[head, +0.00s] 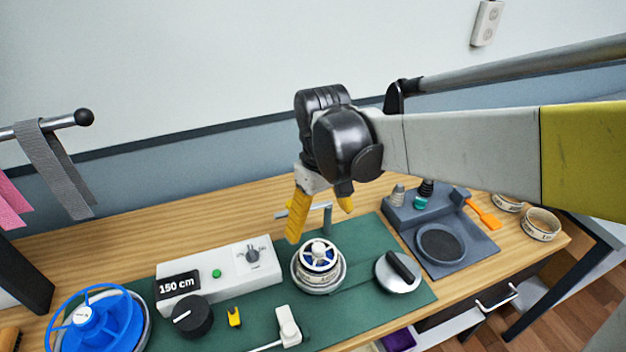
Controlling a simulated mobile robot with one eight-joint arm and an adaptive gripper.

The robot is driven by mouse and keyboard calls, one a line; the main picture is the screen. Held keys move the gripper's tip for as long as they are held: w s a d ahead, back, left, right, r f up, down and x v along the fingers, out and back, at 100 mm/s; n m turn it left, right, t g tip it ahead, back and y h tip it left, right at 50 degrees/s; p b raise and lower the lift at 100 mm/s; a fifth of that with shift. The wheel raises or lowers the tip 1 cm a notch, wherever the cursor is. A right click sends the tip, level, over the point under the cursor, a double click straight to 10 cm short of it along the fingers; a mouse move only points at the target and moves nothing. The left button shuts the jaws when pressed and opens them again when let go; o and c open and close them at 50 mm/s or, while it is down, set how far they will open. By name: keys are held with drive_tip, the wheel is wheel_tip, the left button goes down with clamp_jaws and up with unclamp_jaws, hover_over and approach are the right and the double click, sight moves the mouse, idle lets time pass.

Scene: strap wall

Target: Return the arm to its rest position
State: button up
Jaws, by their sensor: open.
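My gripper (318,213) hangs from my arm in the middle of the head view, with its yellow fingers pointing down. The fingers are apart and nothing shows between them. It is over the wooden bench, above and behind a small blue and white spool (319,256) on a round metal base. The black wrist joint hides part of the wall and bench behind it. My arm reaches in from the right.
A grey tray (470,252) stands right. A rail with straps (55,165) is at left; another rail (520,65) runs behind my arm.

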drive_tip(key=s+d+r+m+t, duration=0.3)
drive_tip(key=s+d+m+t, duration=0.3)
drive_tip(key=s+d, duration=0.4)
drive_tip(key=d+t, duration=0.1)
drive_tip(key=d, duration=0.2)
drive_tip(key=shift+s+d+r, duration=0.15)
drive_tip(key=shift+s+r, duration=0.1)
drive_tip(key=shift+r, duration=0.05)
idle(0.5)
